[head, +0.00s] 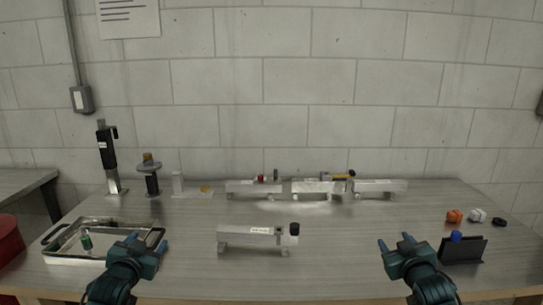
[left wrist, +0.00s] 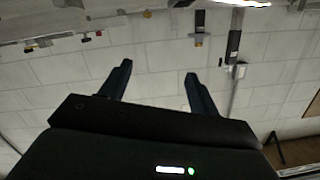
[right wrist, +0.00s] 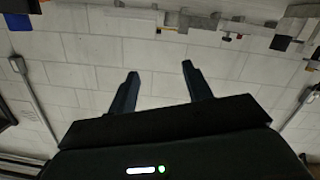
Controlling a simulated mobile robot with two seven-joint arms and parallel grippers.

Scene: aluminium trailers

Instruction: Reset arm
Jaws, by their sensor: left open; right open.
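My left gripper (head: 147,243) is over the front left of the table, just right of the metal tray. Its fingers are apart and nothing is between them; the left wrist view (left wrist: 158,85) shows the same. My right gripper (head: 396,243) is over the front right of the table, left of the black holder. It is also open and empty, as the right wrist view shows (right wrist: 160,85). An aluminium trailer (head: 246,237) with a dark round end piece stands on the table between the two grippers, apart from both.
A metal tray (head: 62,257) holds a small green item (head: 86,241). More aluminium trailers (head: 253,188) line the back. A black stand (head: 107,158) and a spool-like post (head: 151,180) stand back left. A black holder (head: 463,250) and small orange, white and black parts (head: 454,216) are at right.

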